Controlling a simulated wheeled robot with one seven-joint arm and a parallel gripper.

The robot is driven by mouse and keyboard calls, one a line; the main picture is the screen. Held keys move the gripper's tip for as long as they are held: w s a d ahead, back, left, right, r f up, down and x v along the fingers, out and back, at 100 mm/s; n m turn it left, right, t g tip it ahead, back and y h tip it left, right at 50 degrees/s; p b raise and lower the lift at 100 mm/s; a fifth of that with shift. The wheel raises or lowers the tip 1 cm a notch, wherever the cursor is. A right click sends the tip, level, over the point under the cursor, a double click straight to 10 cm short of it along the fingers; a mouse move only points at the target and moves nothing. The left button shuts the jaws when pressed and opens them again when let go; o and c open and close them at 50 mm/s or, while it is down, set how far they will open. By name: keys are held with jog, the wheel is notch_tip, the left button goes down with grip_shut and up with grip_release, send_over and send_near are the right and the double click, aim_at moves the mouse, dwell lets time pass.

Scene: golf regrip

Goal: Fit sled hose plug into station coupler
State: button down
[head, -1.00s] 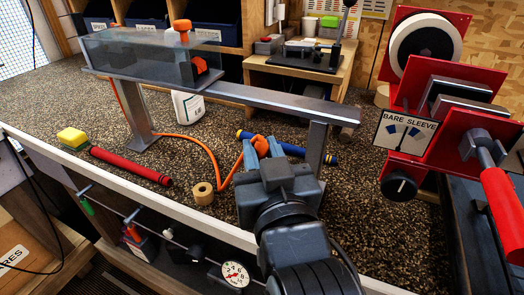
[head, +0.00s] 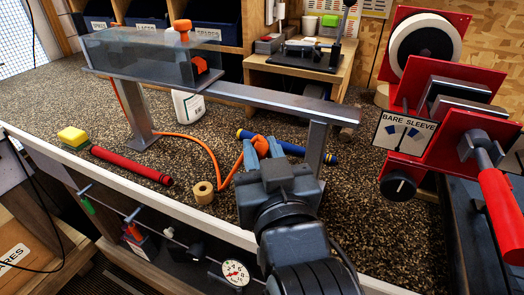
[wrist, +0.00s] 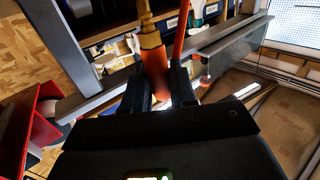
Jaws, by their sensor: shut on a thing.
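My gripper (head: 262,150) is shut on the orange hose plug (head: 259,142), above the speckled bench top just in front of the metal rail. In the wrist view, the plug (wrist: 154,68) sits between the jaws with its brass-coloured tip (wrist: 147,25) pointing away from my wrist. The orange hose (head: 207,152) loops across the bench to the plug. The clear box (head: 150,55), with an orange knob (head: 182,28) on top and another orange part inside, sits at the rail's left end. I cannot pick out the station coupler.
The metal rail (head: 275,98) stands on posts behind my gripper. A red grip (head: 132,166), a blue grip (head: 288,148), a tape roll (head: 203,192), a yellow sponge (head: 72,136) and a white bottle (head: 188,106) lie or stand around it. A red machine (head: 435,90) stands at right.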

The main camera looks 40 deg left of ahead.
jog(key=shift+f+b, duration=1.05)
jog(key=shift+f, duration=0.65)
jog(key=c, duration=0.8)
grip_release()
jog(key=shift+b+v, duration=0.55)
jog(key=shift+v, duration=3.4)
